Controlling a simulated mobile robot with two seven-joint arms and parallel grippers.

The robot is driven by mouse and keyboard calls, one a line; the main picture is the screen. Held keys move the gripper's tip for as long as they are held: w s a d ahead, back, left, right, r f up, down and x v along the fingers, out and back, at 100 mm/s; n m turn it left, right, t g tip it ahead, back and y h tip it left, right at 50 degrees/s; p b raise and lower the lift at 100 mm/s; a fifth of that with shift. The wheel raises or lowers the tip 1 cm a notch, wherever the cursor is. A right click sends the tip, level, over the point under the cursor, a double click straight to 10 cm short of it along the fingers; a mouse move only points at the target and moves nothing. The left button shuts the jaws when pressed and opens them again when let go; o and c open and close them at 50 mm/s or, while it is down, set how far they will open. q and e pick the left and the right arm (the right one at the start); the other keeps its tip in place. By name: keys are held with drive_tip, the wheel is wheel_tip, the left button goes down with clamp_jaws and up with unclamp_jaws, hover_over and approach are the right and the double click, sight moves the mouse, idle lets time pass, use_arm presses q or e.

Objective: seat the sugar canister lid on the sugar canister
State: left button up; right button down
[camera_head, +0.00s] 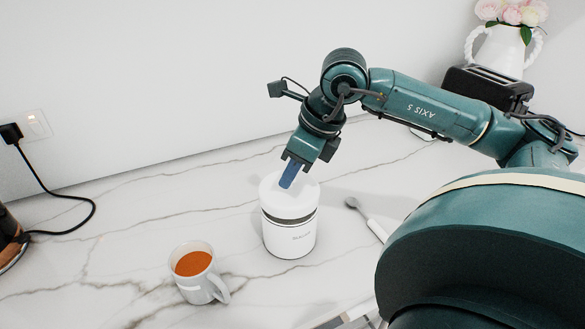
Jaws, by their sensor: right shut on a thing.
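The white sugar canister (289,238) stands upright on the marble counter, with a dark band near its top. The white sugar canister lid (272,194) is at the canister's top, above the dark band. From this angle I cannot tell whether it rests fully on the rim. My right gripper (289,181) reaches down from above and is shut on the lid. Its blue fingertips hide the grasped part of the lid. My left gripper is not in view.
A mug of orange-brown liquid (193,276) stands at the canister's front left. A spoon-like utensil (367,219) lies to its right. A black toaster (487,86) and a white flower vase (503,50) stand at the back right. A black cord (67,200) lies at the left.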

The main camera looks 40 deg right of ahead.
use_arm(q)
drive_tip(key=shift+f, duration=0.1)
use_arm(e)
drive_tip(key=shift+f, duration=0.1)
use_arm(q)
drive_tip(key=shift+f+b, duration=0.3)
drive_tip(key=shift+b, duration=0.2)
use_arm(e)
drive_tip(key=shift+f, duration=0.3)
use_arm(q)
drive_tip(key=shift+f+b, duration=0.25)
drive_tip(key=shift+b, duration=0.4)
use_arm(e)
drive_tip(key=shift+f, duration=0.4)
drive_tip(key=c, duration=0.7)
unclamp_jaws()
drive_tip(key=shift+o, duration=0.2)
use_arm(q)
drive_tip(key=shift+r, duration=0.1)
use_arm(e)
drive_tip(key=shift+r, duration=0.1)
